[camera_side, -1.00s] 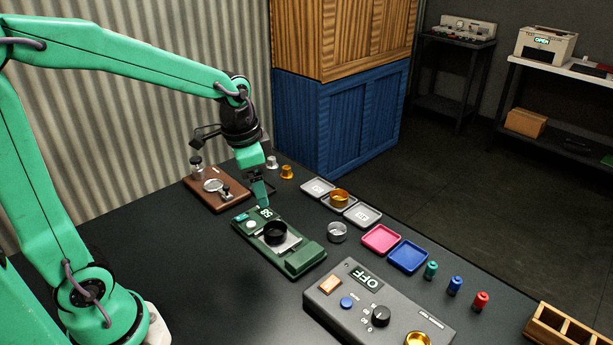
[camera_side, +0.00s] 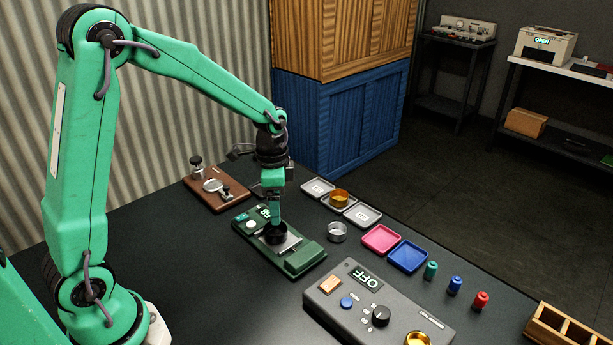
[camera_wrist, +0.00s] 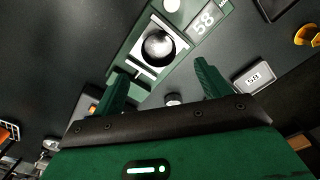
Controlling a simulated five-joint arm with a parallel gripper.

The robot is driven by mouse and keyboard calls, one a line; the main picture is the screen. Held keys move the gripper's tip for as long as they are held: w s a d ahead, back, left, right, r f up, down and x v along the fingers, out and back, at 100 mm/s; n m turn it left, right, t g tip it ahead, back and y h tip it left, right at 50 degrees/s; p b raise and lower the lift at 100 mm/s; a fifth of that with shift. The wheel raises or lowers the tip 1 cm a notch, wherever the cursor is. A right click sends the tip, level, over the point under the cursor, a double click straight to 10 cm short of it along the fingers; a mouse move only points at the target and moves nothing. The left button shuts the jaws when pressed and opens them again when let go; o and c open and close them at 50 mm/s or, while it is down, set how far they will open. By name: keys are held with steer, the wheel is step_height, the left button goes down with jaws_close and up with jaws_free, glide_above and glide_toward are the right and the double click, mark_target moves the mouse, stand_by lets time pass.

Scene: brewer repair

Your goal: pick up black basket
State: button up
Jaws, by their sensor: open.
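The black basket (camera_side: 275,235) is a small round open cup on the plate of the green scale (camera_side: 303,262). In the wrist view the basket (camera_wrist: 159,47) looks dark and shiny, on the scale's pale plate and beyond the fingertips. My gripper (camera_side: 275,219) points down at the basket's rear side, with its tips close to the rim in the side view. In the wrist view my gripper (camera_wrist: 161,78) has its two green fingers wide apart with nothing between them. Whether a finger touches the basket I cannot tell. The fingers partly cover the basket's back in the side view.
A silver basket (camera_side: 337,232) stands right of the scale, and a gold one (camera_side: 339,198) sits on grey trays. A brown board (camera_side: 216,188) lies behind left. A grey control box (camera_side: 380,305) stands in front. Pink (camera_side: 381,239) and blue (camera_side: 408,256) trays lie right.

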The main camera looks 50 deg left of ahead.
steer(key=shift+d+f, duration=0.1)
steer(key=shift+f, duration=3.4)
steer(key=c, duration=1.2)
steer(key=shift+o, duration=0.2)
steer(key=shift+r, duration=0.1)
steer(key=shift+w+r, duration=0.1)
steer(key=shift+r, duration=0.7)
step_height(320, 180, up, 2)
steer(key=shift+r, duration=0.2)
steer(key=s+d+r, duration=0.5)
steer(key=d+r, duration=0.1)
steer(key=d, duration=0.4)
steer(key=shift+s+d+r, duration=0.15)
steer(key=shift+d+r, duration=0.1)
steer(key=shift+r, duration=0.15)
